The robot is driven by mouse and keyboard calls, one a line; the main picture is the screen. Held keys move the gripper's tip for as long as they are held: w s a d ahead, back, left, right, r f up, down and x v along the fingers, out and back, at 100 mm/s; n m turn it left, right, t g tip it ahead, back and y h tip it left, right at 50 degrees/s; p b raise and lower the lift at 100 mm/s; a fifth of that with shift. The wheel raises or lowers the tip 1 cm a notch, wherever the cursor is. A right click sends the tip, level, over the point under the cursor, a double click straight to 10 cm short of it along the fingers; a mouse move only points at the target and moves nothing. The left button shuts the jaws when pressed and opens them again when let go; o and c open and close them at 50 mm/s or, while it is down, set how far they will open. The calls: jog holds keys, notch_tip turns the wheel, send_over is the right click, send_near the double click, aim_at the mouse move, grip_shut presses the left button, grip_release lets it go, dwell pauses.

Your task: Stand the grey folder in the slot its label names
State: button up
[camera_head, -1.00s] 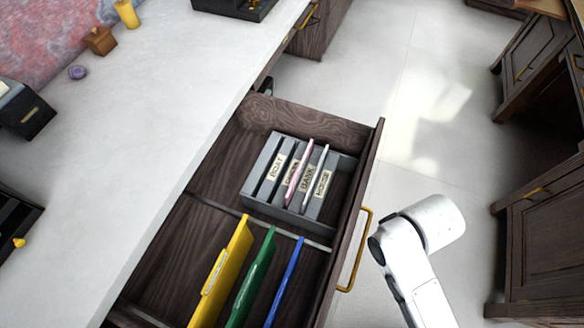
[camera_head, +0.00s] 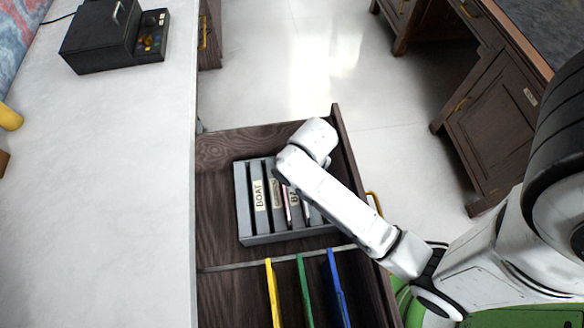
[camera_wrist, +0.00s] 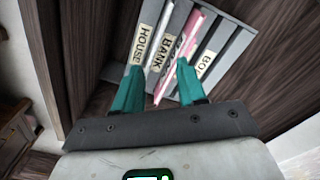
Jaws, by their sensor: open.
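The grey slotted rack (camera_head: 243,212) stands in the open drawer, with a BOAT label (camera_head: 259,195) at its left. In the wrist view, HOUSE (camera_wrist: 144,43) and BANK (camera_wrist: 167,48) labels show. A pale, whitish folder (camera_wrist: 161,28) stands between them, and a pink folder (camera_wrist: 191,32) stands right of BANK. No plainly grey folder shows; I cannot tell whether the pale one is it. My gripper (camera_wrist: 160,76) is open over the rack, its teal fingers apart, with the pale and pink folders beyond them. In the head view my arm hides the gripper and the rack's right part.
Yellow (camera_head: 272,292), green (camera_head: 305,292) and blue (camera_head: 338,290) folders stand in the drawer's front part, behind a thin divider (camera_head: 230,266). The pale desk top (camera_head: 120,200) lies left, with a black box (camera_head: 110,40) on it. A dark wooden desk (camera_head: 490,110) stands right.

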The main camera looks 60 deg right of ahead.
jog(key=w+d+f+m+g+y+p, duration=0.1)
jog(key=w+d+f+m+p, duration=0.2)
jog(key=w+d+m, duration=0.3)
jog(key=f, duration=0.3)
jog(key=s+f, duration=0.1)
jog(key=f, duration=0.1)
jog(key=shift+d+f, duration=0.15)
jog(key=shift+f, duration=0.25)
jog(key=f, duration=0.2)
jog(key=s+a+f, duration=0.1)
jog(key=f, duration=0.1)
jog(key=shift+f, duration=0.5)
jog(key=shift+c, duration=0.2)
grip_shut()
dwell(0.5)
